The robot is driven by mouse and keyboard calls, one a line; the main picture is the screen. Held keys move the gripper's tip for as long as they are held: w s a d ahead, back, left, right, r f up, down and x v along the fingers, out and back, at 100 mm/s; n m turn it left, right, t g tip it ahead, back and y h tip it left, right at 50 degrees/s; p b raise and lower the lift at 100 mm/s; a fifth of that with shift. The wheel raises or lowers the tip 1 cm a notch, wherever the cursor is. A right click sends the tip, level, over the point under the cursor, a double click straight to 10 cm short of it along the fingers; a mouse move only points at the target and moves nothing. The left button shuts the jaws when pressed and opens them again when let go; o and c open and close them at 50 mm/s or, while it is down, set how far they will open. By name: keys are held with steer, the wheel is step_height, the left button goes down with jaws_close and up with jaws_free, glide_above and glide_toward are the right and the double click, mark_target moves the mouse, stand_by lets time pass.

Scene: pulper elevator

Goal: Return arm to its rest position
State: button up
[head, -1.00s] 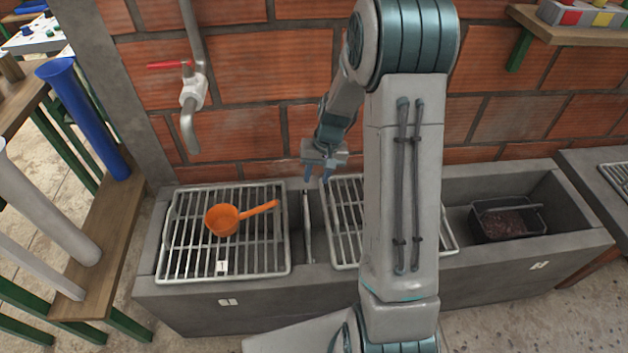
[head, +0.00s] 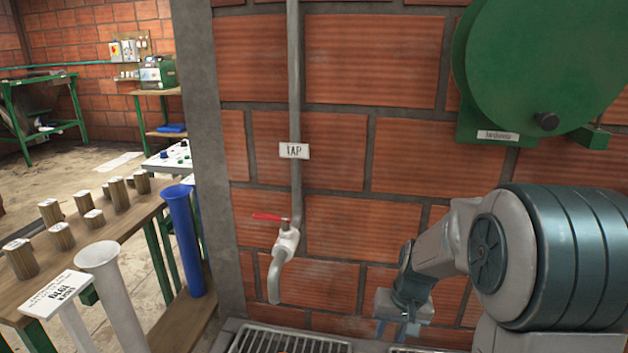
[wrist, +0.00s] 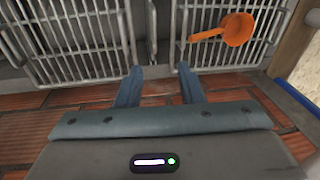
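My gripper (head: 398,328) is at the lower right of the head view, in front of the brick wall and above the trough. The wrist view shows its two blue fingers (wrist: 160,85) apart with nothing between them. It points down toward the metal grates. An orange ladle (wrist: 238,30) lies on one grate (wrist: 215,55) in the wrist view, clear of the fingers. In the head view only a sliver of orange shows at the bottom edge. My arm is bent, with its large joint at the right of the head view.
A tap with a red handle (head: 268,217) is on the wall left of my arm. A green round machine (head: 545,60) hangs above my arm. A wooden table (head: 90,245) with several cylinders, a blue tube (head: 185,240) and a pale tube (head: 115,295) stand at left.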

steer(key=s+a+r+n+t+h+p, duration=0.1)
steer(key=s+a+r+p, duration=0.1)
steer(key=s+r+p, duration=0.8)
steer(key=s+r, duration=0.6)
steer(key=r, duration=0.5)
steer(key=shift+s+r+t, duration=0.2)
steer(key=shift+s+t, duration=0.15)
steer(key=shift+t, duration=0.05)
stand_by(0.7)
